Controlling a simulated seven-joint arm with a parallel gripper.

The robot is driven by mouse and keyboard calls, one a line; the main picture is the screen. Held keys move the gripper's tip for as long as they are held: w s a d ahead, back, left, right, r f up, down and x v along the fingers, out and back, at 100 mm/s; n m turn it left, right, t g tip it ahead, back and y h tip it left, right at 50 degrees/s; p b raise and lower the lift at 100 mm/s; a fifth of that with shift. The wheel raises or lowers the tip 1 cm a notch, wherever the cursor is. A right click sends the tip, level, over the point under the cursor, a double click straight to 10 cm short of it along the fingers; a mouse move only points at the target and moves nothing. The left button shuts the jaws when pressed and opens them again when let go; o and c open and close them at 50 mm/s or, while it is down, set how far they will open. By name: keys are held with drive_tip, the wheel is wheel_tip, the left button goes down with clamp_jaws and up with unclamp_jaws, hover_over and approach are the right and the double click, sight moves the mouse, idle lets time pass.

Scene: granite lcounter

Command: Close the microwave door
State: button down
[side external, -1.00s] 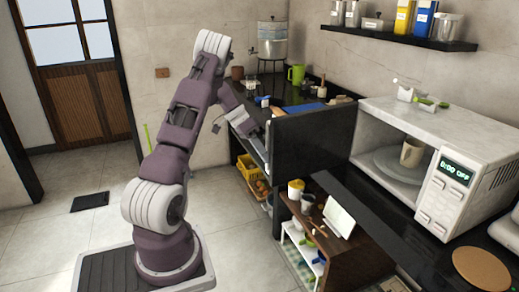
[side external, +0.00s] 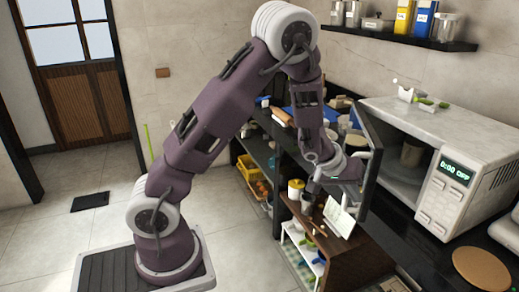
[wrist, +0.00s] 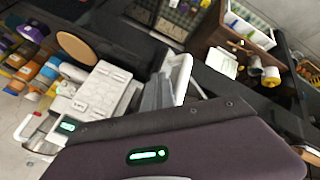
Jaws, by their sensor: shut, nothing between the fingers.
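The white microwave (side external: 460,150) stands on the dark counter at the right of the side view. Its door (side external: 371,128) is partly open, seen nearly edge-on, with the dark panel angled out from the left of the cavity. A mug (side external: 411,153) sits inside, in shadow. My gripper (side external: 352,172) is at the outer, left side of the door, close to its light handle; I cannot tell whether they touch. My gripper is shut and holds nothing. In the wrist view the microwave's white control panel (wrist: 100,90) shows; the fingertips are hard to make out there.
A round wooden board (side external: 481,268) lies on the counter in front of the microwave. A small white container with green items (side external: 420,98) is on top of it. A brown shelf (side external: 345,240) with a white tablet-like panel stands below my gripper.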

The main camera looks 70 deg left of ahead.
drive_tip(key=w+d+n+y, duration=0.3)
drive_tip(key=w+d+n, duration=0.2)
drive_tip(key=w, duration=0.8)
drive_tip(key=shift+w+d, duration=0.35)
drive_tip(key=shift+d, duration=0.2)
